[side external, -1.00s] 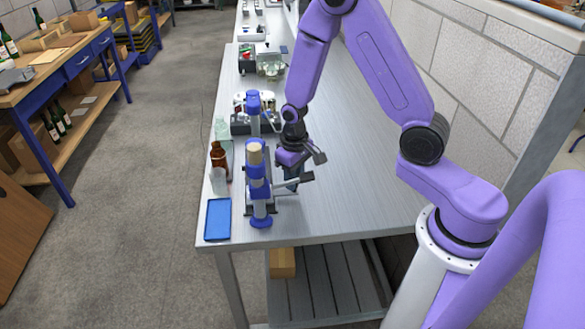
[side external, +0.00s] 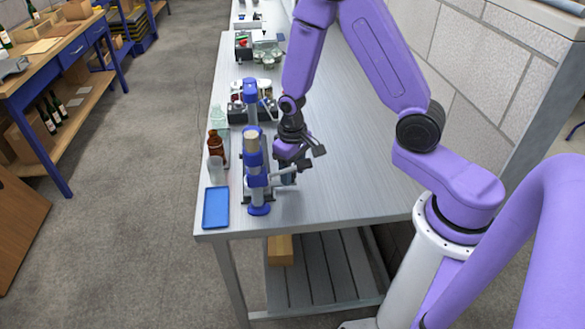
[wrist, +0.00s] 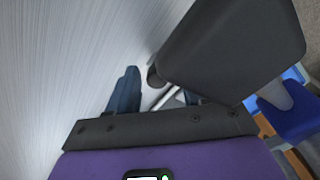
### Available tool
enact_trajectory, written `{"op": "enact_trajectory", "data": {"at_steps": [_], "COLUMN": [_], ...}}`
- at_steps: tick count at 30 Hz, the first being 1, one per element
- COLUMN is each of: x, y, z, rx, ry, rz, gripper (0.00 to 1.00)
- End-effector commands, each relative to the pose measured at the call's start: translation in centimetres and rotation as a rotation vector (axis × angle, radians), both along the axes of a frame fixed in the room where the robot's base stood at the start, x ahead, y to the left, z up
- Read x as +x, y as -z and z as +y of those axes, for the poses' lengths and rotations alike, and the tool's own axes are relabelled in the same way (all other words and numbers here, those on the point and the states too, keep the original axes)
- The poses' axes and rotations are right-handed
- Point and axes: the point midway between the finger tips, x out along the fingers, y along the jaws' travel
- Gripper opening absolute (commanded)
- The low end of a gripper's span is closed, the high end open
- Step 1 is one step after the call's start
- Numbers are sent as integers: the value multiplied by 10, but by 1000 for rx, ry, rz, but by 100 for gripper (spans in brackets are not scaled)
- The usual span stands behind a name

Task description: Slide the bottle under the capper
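The blue-and-grey bench capper (side external: 258,182) with a pale wooden top stands near the front left of the steel bench. A brown bottle (side external: 214,149) stands upright to its left, apart from it. My gripper (side external: 287,172) is right of the capper, low over the bench by its grey lever. In the wrist view my dark blue fingers (wrist: 158,95) are apart. A dark round end (wrist: 155,77) on a pale rod shows beyond and between them, seemingly the lever; I cannot tell if they touch. A black block hides much of the right finger. No bottle shows in the wrist view.
A clear glass (side external: 216,170) and a greenish clear bottle (side external: 217,119) stand near the brown bottle. A blue tray (side external: 216,207) lies at the front left corner. Another blue column (side external: 250,92) with a dark box is behind. The bench (side external: 350,190) is clear on the right.

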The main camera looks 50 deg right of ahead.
Motion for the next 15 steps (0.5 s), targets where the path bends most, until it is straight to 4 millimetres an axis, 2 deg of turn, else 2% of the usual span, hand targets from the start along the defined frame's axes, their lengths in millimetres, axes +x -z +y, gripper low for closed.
{"op": "enact_trajectory", "data": {"at_steps": [7, 15], "x": [2, 3], "y": [-11, -47], "z": [-1, 0], "rx": [1, 1], "ry": [2, 0], "rz": [-6, -9], "gripper": [51, 51]}}
